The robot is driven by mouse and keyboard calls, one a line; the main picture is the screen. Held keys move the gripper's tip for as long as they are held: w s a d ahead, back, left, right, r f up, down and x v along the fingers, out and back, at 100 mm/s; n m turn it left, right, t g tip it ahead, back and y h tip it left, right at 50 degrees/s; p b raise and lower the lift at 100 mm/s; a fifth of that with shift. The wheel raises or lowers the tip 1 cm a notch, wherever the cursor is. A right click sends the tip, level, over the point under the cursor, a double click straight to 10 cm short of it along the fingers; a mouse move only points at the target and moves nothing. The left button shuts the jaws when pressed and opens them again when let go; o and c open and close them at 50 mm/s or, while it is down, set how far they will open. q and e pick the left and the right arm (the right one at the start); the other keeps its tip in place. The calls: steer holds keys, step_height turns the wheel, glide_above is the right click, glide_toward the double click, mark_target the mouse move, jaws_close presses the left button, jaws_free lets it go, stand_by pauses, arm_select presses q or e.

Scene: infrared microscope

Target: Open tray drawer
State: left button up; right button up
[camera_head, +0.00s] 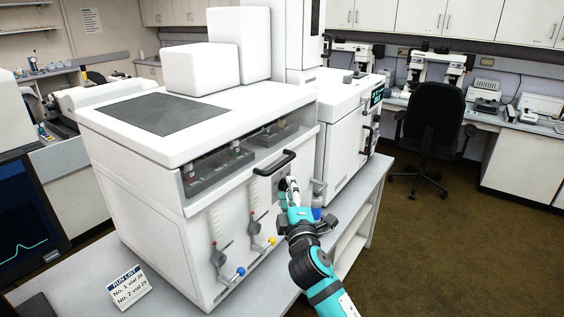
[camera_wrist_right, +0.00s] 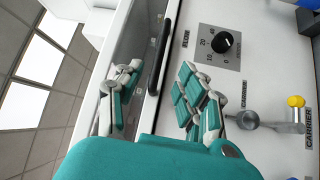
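The tray drawer (camera_head: 225,170) sits in the upper front of the white instrument, with dark trays and vials behind a clear front. Its black bar handle (camera_head: 275,163) is at the right end of that front. The handle also shows upright in the right wrist view (camera_wrist_right: 155,80). My right gripper (camera_head: 289,184) is close to the instrument's front, just below the handle in the head view. In the right wrist view its teal and grey fingers (camera_wrist_right: 160,72) are spread, one on each side of the handle. I cannot tell whether they touch it. My left gripper is not in view.
Below the drawer are a black flow dial (camera_wrist_right: 222,42) and carrier valves with yellow (camera_head: 271,240) and blue (camera_head: 240,271) knobs. A run list card (camera_head: 129,287) stands on the bench at the left. Open floor (camera_head: 440,250) lies to the right.

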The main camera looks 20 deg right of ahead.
mark_target(282, 164)
steer(key=w, duration=0.4)
steer(key=w+d+r, duration=0.1)
steer(key=w, duration=0.7)
steer(key=shift+d+r+p, duration=0.25)
steer(key=shift+p, duration=0.05)
steer(key=shift+s, duration=0.1)
jaws_close()
